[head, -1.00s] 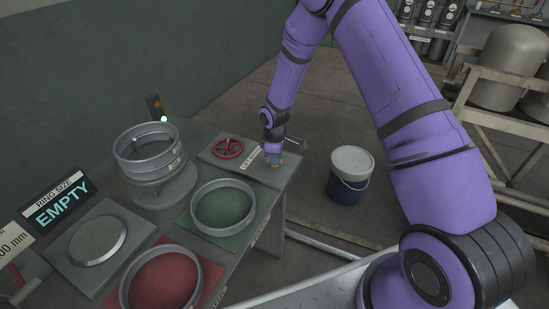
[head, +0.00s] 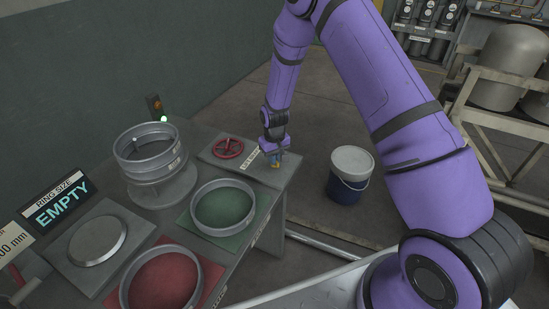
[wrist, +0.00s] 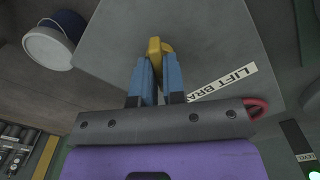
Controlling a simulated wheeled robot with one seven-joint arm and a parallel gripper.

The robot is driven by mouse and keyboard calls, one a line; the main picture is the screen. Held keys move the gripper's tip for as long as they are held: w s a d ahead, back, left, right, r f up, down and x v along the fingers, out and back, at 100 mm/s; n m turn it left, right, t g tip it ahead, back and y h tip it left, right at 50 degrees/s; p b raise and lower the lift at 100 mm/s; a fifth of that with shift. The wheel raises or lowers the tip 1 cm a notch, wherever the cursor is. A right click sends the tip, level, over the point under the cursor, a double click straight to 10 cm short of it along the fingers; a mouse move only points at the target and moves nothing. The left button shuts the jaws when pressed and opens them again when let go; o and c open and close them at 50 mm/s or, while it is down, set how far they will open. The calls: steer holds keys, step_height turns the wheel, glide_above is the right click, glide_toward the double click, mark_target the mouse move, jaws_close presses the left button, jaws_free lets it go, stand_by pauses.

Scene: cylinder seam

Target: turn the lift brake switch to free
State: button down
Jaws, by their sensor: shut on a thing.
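The lift brake switch is a yellow handle (wrist: 155,47) on a grey panel (wrist: 110,45), beside a white label (wrist: 225,83) reading "LIFT BRA", the rest hidden. My gripper (wrist: 158,72) has blue fingers shut on the yellow handle in the wrist view. In the head view my gripper (head: 274,160) points down at the right end of the panel, and the handle is mostly hidden by the fingers. I cannot read any switch position markings.
A red handwheel (head: 228,148) sits left of the switch. A ring on a green pad (head: 222,207), a ring on a red pad (head: 165,280) and a stacked cylinder (head: 148,150) stand on the bench. A lidded bucket (head: 350,175) stands on the floor to the right.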

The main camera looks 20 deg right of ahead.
steer(key=shift+m, duration=0.9)
steer(key=c, duration=1.2)
jaws_free()
step_height(320, 180, up, 11)
steer(key=shift+f, duration=0.1)
